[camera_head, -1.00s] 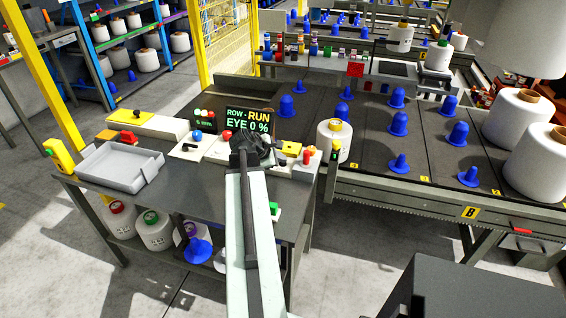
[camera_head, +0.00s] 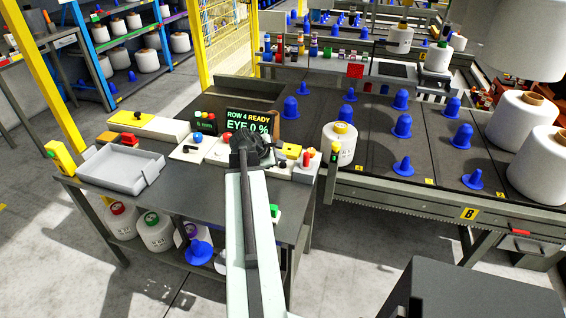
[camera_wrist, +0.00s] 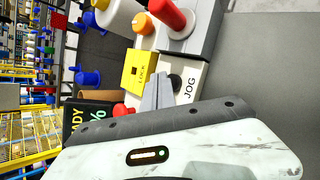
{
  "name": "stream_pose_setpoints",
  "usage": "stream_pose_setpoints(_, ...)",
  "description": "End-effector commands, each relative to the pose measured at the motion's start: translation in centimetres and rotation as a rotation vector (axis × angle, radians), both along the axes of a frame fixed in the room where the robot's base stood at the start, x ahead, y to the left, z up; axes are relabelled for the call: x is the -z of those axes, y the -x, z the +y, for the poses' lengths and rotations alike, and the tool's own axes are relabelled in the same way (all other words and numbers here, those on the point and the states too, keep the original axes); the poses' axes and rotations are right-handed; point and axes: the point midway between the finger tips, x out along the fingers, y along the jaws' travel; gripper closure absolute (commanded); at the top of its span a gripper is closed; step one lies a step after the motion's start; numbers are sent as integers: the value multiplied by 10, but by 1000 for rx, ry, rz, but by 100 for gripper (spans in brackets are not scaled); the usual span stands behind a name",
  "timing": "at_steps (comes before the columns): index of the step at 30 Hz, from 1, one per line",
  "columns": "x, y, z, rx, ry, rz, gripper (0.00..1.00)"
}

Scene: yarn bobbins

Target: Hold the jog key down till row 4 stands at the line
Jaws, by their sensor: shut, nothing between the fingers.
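The jog key shows in the wrist view as a dark round button (camera_wrist: 175,83) on a pale plate lettered JOG (camera_wrist: 189,88). My gripper (camera_wrist: 163,82) is shut and empty, its tips at the key and partly covering it. Whether they press it down, I cannot tell. In the head view my gripper (camera_head: 250,150) is over the back of the bench and hides the key. The display (camera_head: 249,121) reads ROW 4 READY, EYE 0 %. On the belt (camera_head: 375,150) stand several blue cones (camera_head: 402,125) and a white bobbin (camera_head: 339,150).
A yellow LOCK block (camera_wrist: 139,69), an orange knob (camera_wrist: 143,23) and a red post (camera_wrist: 168,17) stand close to my gripper. A grey tray (camera_head: 120,172) sits at the left of the bench. The bench middle (camera_head: 200,190) is clear.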

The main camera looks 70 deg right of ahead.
Motion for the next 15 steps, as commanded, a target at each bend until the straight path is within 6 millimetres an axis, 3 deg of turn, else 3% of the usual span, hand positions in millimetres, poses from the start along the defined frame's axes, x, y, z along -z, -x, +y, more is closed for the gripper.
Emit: stream_pose_setpoints(15, -13, 0, 0, 0, 0, 0, 100)
